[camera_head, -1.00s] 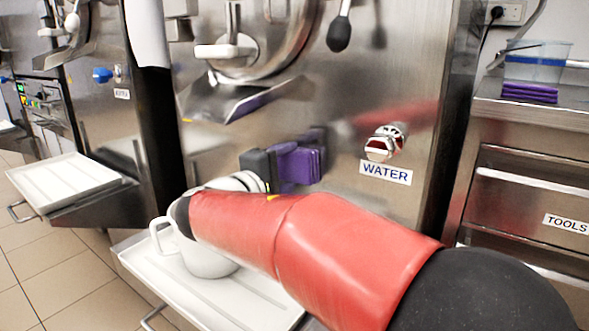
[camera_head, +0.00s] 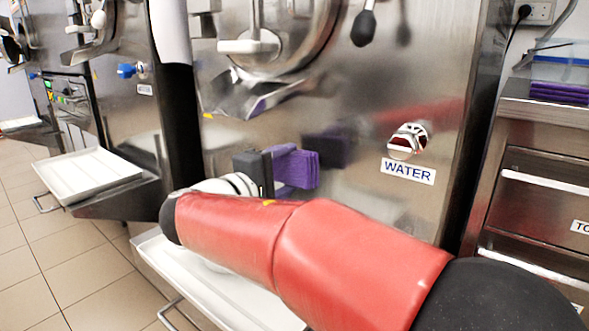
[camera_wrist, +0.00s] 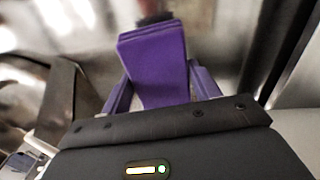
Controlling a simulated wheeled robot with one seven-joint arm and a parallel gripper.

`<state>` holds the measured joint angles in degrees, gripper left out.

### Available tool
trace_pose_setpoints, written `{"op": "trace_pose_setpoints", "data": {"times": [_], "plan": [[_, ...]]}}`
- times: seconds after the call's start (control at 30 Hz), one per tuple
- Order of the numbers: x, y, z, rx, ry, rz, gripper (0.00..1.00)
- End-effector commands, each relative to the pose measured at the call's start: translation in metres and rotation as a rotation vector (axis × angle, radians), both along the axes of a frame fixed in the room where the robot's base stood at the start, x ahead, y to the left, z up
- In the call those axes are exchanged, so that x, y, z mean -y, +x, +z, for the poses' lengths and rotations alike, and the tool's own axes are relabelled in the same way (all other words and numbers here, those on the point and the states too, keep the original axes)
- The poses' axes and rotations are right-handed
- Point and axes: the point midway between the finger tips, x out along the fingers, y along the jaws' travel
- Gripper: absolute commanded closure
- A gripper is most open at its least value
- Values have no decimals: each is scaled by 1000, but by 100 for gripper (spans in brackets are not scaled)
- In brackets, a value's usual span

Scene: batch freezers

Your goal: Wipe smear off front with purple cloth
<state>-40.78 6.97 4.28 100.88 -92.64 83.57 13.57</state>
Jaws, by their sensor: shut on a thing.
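The purple cloth (camera_head: 295,168) is a folded pad held at the end of my gripper (camera_head: 268,168), in front of the steel machine front (camera_head: 355,125). In the wrist view the cloth (camera_wrist: 155,65) stands out ahead between the sides of my gripper (camera_wrist: 160,95), which is shut on it. A dark purple reflection shows on the steel beside the cloth, with an offset that suggests a gap. A dark patch shows just beyond the cloth's top in the wrist view; I cannot tell whether it is smear or reflection. No smear shows clearly in the head view.
A water outlet (camera_head: 407,140) sticks out above the WATER label (camera_head: 408,171), right of the cloth. A steel spout (camera_head: 255,95) juts out above left. A white tray (camera_head: 215,283) lies below my arm. More purple cloths (camera_head: 560,92) lie on the right counter (camera_head: 545,112).

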Motion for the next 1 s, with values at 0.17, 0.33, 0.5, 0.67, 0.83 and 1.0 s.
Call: {"op": "trace_pose_setpoints", "data": {"times": [0.17, 0.33, 0.5, 0.67, 0.83, 1.0], "plan": [[-8, -10, 0, 1, 0, 1, 57], [-9, -12, 1, 1, 0, 1, 57], [-9, -12, 1, 1, 0, 1, 57], [-14, -17, 0, 2, 1, 3, 57], [-23, -29, 0, 0, 1, 3, 57], [-28, -36, 0, 1, 1, 1, 57]]}}
